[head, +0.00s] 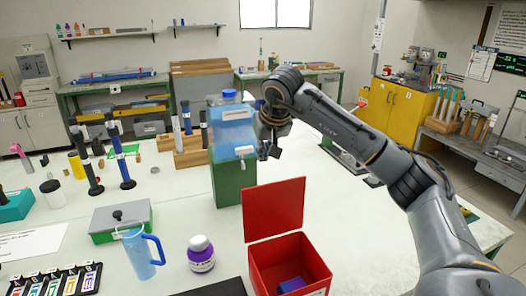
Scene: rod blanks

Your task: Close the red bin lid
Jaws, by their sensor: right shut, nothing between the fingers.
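The red bin (288,258) stands at the front of the white table, with a blue object (291,284) inside it. Its red lid (274,209) stands upright at the back edge of the bin, so the bin is open. My right arm reaches in from the right. My right gripper (270,153) is shut and empty, above and behind the raised lid, apart from it. It hangs beside the blue water tank. My left gripper is not in view.
A blue water tank on a green stand (228,178) is left of my right gripper. A purple-labelled bottle (201,254), a blue jug (141,252) and a green-grey box (120,220) stand left of the bin. The table right of the lid looks clear.

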